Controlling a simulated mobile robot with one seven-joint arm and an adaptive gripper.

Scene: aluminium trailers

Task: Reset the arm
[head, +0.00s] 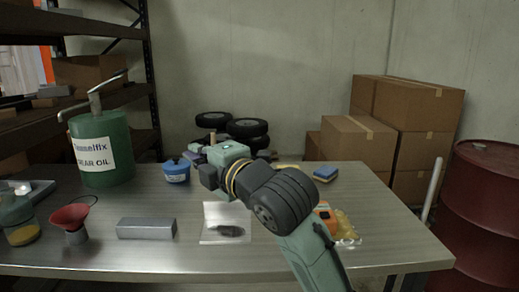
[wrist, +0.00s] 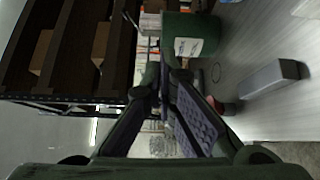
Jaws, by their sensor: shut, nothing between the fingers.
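My arm (head: 300,245) reaches up from the lower right in the head view, bent over the metal table (head: 130,250). Its wrist end is above the table's middle, and the fingers are hard to make out there. In the wrist view my gripper (wrist: 165,72) shows with its two fingers closed together at the tips and nothing between them. Beyond the fingertips are the green gear oil drum (wrist: 190,35) and the dark shelf rack (wrist: 70,50). The gripper appears clear of both.
On the table are the green oil drum (head: 95,148), a red funnel (head: 70,218), a grey block (head: 147,228), a blue container (head: 176,171) and a clear bag with a dark part (head: 226,231). Cardboard boxes (head: 410,115) and a red barrel (head: 488,205) stand to the right.

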